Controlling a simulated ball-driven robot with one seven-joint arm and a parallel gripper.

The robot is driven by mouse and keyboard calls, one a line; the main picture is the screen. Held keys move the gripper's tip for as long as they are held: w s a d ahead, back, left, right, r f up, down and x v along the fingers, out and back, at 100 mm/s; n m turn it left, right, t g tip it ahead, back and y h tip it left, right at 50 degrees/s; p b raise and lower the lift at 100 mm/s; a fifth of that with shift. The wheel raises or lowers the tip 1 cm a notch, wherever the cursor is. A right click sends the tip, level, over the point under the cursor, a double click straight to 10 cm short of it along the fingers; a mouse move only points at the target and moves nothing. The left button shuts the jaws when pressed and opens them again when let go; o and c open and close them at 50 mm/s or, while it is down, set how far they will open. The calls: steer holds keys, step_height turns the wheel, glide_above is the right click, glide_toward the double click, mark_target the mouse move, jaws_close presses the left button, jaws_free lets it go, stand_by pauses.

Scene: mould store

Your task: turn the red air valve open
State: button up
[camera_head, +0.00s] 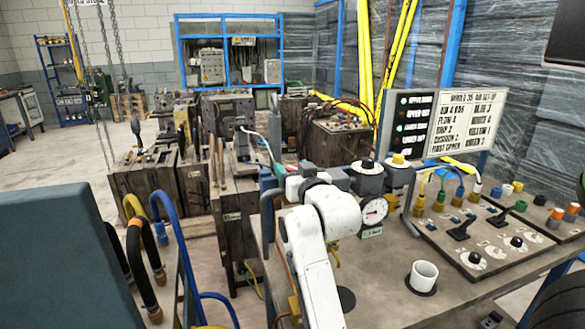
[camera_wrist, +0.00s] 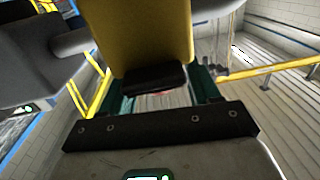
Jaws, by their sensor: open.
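I cannot pick out the red air valve for sure. My gripper (camera_wrist: 164,90) shows in the wrist view as a dark crossbar with two teal fingers set apart. It is open. A yellow block (camera_wrist: 152,40) with a black lower end stands in front of the fingers and hides part of the gap. A reddish spot shows faintly between the fingers.
A round pressure gauge (camera_head: 374,211) stands on the bench (camera_head: 385,290) right of my arm. Near it are a yellow knob (camera_head: 398,158), a white cup (camera_head: 424,275) and a control panel (camera_head: 470,235) with levers. Blue hoses (camera_head: 172,225) hang at left. Wooden-sided moulds fill the floor behind.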

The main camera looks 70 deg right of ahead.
steer(key=shift+w+d, duration=0.2)
steer(key=c, duration=0.9)
steer(key=shift+c, duration=0.2)
